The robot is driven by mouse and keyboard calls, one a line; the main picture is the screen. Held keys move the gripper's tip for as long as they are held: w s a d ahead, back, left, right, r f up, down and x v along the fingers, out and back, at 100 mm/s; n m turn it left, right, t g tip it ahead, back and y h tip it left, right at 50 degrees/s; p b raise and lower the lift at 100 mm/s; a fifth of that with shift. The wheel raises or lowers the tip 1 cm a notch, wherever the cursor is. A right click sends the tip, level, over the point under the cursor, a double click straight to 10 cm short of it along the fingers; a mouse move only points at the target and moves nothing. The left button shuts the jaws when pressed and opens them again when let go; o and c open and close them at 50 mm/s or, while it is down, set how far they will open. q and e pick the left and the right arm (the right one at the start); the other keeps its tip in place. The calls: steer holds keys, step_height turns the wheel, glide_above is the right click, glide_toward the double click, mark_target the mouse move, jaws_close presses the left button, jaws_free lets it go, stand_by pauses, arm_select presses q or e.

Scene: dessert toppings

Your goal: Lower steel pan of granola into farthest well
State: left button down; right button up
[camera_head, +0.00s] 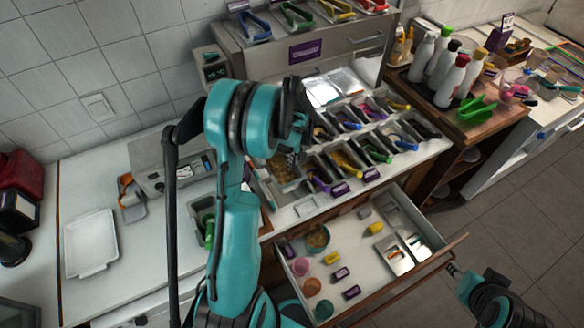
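A steel pan of brown granola (281,173) is at the left end of the row of topping wells (345,150). My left gripper (293,150) points down at the pan's right rim, its fingers partly hidden by my teal arm and wrist. Whether the fingers are closed on the rim is not clear. The pan's left side is also hidden by my arm, so I cannot tell how deep it sits. My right gripper (457,272) is low at the right, close to the front corner of the open drawer; its fingers are too small to read.
The open drawer (345,262) holds small tubs, purple labels and steel lids. Neighbouring pans hold colourful tongs (376,152). Bottles (450,75) stand on a wooden tray at the upper right. A white tray (91,243) lies on the left counter, which has free room.

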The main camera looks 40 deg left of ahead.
mark_target(292, 176)
arm_select(q)
steer(key=shift+f+b, duration=1.7)
steer(key=shift+f, duration=1.65)
steer(key=shift+f+b, duration=0.8)
steer(key=shift+f, duration=0.1)
steer(key=shift+f+b, duration=1.3)
steer(key=shift+b, duration=0.05)
steer(key=shift+f+b, duration=0.2)
steer(key=shift+b, duration=0.2)
